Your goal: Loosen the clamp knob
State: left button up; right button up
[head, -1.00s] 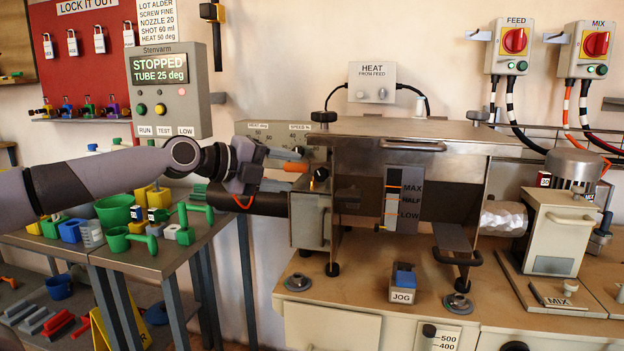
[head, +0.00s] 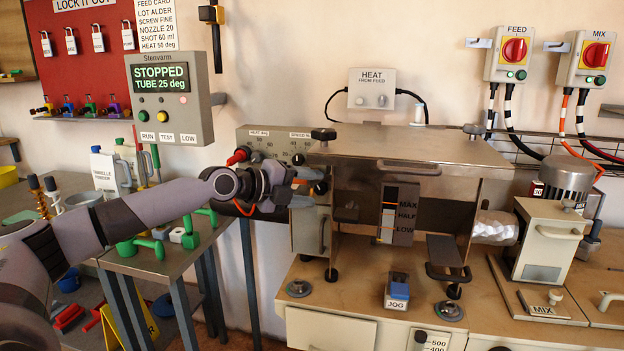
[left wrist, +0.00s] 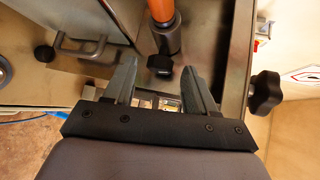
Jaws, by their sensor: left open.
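My left gripper (head: 300,191) is at the left end of the metal machine. In the left wrist view its two fingers (left wrist: 161,80) are apart. A black knob (left wrist: 160,66) shows between the fingertips, just below a dark collar with an orange rod (left wrist: 161,12). I cannot tell whether the fingers touch it. A larger black knob (left wrist: 265,92) is to the right of the fingers. In the head view a small black knob (head: 320,187) shows beside the gripper, and another black knob (head: 323,134) sits on top of the machine. Which one is the clamp knob is not labelled. My right gripper is not in view.
A screen (head: 160,78) reads STOPPED, TUBE 25 deg. A panel with a red-ended part (head: 238,155) is behind my gripper. A blue JOG button (head: 400,291) is on the bench in front.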

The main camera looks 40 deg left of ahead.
pick_arm(q)
jog(key=shift+w+d+f, duration=0.2)
jog(key=shift+w, duration=0.4)
